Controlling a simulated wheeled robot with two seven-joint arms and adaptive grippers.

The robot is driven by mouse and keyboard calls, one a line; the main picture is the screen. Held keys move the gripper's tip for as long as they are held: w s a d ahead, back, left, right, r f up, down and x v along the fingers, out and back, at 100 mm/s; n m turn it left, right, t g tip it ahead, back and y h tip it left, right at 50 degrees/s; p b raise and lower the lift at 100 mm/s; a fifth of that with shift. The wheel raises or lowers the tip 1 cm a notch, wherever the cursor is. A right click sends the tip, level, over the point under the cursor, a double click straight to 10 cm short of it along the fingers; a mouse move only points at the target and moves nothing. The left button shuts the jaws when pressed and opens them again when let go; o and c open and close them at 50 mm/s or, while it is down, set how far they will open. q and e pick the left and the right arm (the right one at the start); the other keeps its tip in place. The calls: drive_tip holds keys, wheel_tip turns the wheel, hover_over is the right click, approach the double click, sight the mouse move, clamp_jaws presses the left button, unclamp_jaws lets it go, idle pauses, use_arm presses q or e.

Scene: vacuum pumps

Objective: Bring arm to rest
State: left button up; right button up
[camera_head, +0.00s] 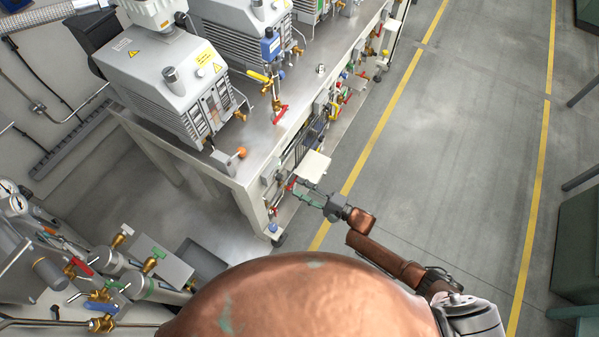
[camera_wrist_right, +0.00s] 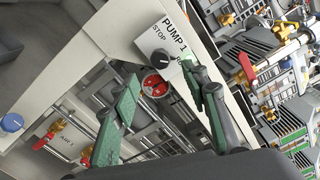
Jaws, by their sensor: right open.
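My right arm reaches forward at the lower middle of the head view. Its gripper (camera_head: 304,194) is open, with the fingers pointing left toward the front of the steel bench (camera_head: 240,165). In the right wrist view the two green-padded fingers (camera_wrist_right: 160,78) stand apart with nothing held between them. A white control box (camera_wrist_right: 163,45) labelled PUMP 1, with a dark knob and a STOP mark, lies just beyond the fingertips. I cannot tell whether a finger touches it. My left gripper is not in view.
Grey pumps (camera_head: 168,85) stand on the bench, with valves and pipes along its front. Gauges and cylinders (camera_head: 100,260) stand at lower left. The floor (camera_head: 450,140) at right is clear.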

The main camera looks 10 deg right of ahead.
drive_tip(key=s+d+f+n+h, duration=0.1)
drive_tip(key=s+d+f+h, duration=0.15)
drive_tip(key=d+f, duration=0.45)
drive_tip(key=s+d+f+n+h, duration=0.15)
drive_tip(key=d+f+h, duration=0.25)
drive_tip(key=f, duration=0.5)
drive_tip(key=s+d+f+n+g+h+p, duration=0.1)
drive_tip(key=s+d+f+n+g+h, duration=0.3)
drive_tip(key=s+d+f, duration=0.65)
drive_tip(key=s+d+f+n+g+h, duration=0.1)
drive_tip(key=s+d+f, duration=0.1)
drive_tip(key=s+f, duration=0.35)
drive_tip(key=s+d+f+n+h, duration=0.1)
drive_tip(key=s+d+f, duration=0.1)
drive_tip(key=s, duration=0.7)
drive_tip(key=s+d+f+n+g+h, duration=0.1)
drive_tip(key=s+f+h, duration=0.1)
drive_tip(key=s+f, duration=0.35)
drive_tip(key=s+d+f+n+g+p, duration=0.1)
drive_tip(key=s+n+g, duration=0.2)
drive_tip(key=s, duration=1.8)
drive_tip(key=shift+s+d+f+g, duration=0.15)
drive_tip(key=shift+s+f+g, duration=0.25)
drive_tip(key=shift+g, duration=0.2)
